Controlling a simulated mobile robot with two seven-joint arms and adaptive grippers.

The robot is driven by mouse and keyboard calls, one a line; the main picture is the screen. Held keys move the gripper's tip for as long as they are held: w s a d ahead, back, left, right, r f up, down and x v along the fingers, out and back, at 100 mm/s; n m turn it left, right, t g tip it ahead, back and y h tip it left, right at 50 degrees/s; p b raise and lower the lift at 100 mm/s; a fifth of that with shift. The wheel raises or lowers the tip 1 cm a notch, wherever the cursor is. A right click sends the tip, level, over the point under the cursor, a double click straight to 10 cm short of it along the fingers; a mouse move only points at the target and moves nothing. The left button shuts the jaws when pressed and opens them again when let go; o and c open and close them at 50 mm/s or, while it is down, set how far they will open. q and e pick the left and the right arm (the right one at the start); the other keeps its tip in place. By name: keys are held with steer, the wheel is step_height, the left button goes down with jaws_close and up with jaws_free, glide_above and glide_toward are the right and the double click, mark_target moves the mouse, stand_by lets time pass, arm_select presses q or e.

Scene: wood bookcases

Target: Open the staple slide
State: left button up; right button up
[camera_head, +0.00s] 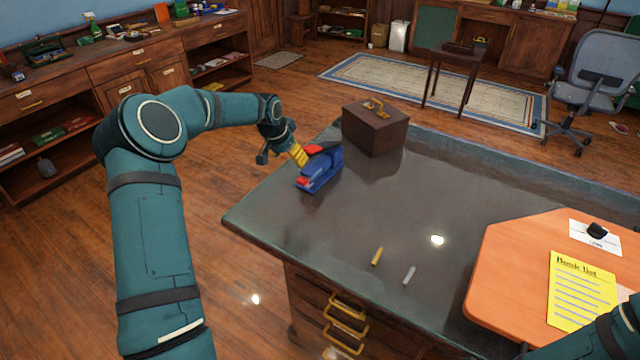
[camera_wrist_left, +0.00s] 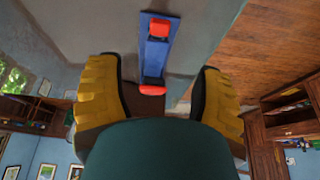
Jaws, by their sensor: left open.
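A blue stapler with red parts (camera_head: 322,174) rests at the left edge of the dark desk (camera_head: 340,235). It also shows in the left wrist view (camera_wrist_left: 155,52), long and narrow, with red pieces at both ends of its blue body. My left gripper (camera_head: 299,154) is at the stapler's left side, close to its red upper part. In the wrist view its yellow fingers (camera_wrist_left: 157,75) are spread wide, with the stapler seen in the gap ahead. I cannot tell whether a finger touches it. The staple slide cannot be made out. My right gripper is out of view.
A brown box with a yellow handle (camera_head: 376,130) stands just behind the stapler. A yellow chalk-like stick (camera_head: 377,256) and a grey one (camera_head: 409,275) lie in front. An orange board (camera_head: 500,265) with a yellow list (camera_head: 581,291) covers the right side. The desk's middle is clear.

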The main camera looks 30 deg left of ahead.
mark_target(302, 180)
arm_select(q)
steer(key=b+x, duration=0.2)
steer(key=x, duration=1.1)
steer(key=shift+d+f, duration=0.1)
steer(key=shift+f, duration=0.2)
jaws_close()
